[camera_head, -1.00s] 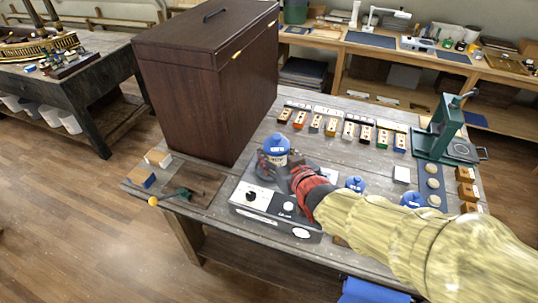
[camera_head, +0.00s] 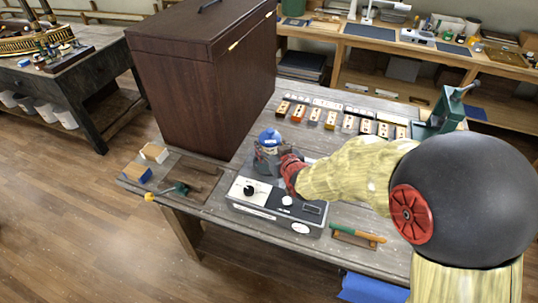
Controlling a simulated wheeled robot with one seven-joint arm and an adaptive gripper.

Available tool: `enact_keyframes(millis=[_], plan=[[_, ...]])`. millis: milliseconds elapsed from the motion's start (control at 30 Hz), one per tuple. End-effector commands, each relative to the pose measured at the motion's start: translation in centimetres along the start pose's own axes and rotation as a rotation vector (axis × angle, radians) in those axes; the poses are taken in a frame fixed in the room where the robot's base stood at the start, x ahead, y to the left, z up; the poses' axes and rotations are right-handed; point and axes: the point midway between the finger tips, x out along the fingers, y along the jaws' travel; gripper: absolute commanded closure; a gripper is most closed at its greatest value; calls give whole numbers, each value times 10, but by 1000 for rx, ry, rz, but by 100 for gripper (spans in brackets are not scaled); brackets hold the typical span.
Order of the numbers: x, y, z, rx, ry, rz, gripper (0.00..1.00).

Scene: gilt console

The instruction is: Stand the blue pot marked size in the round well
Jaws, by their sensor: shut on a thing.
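The blue pot (camera_head: 270,137), with a blue lid and a pale label on its side, is upright at the back of the control box (camera_head: 270,213). My gripper (camera_head: 267,157) is shut on the pot, reaching in from the right. The dark fingers hide most of the pot's lower body. The label is too small to read. The round well is not clearly visible; the pot and gripper cover that spot, so I cannot tell whether the pot's base is inside it or above it.
A tall dark wooden cabinet (camera_head: 195,85) stands close at the left. A row of small coloured blocks (camera_head: 330,120) lies behind. A green press (camera_head: 440,112) is at the back right. A green-handled tool (camera_head: 357,233) lies in front. My arm covers the bench's right side.

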Motion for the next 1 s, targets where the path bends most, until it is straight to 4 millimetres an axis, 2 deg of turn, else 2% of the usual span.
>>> enact_keyframes(millis=[33, 133, 433, 600, 1000], plan=[[9, 2, 2, 0, 5, 0, 91], [21, 3, 8, 0, 6, 1, 91], [38, 6, 17, -1, 7, 0, 91], [47, 6, 40, -1, 4, 0, 91], [49, 6, 45, -1, 8, 0, 91]])
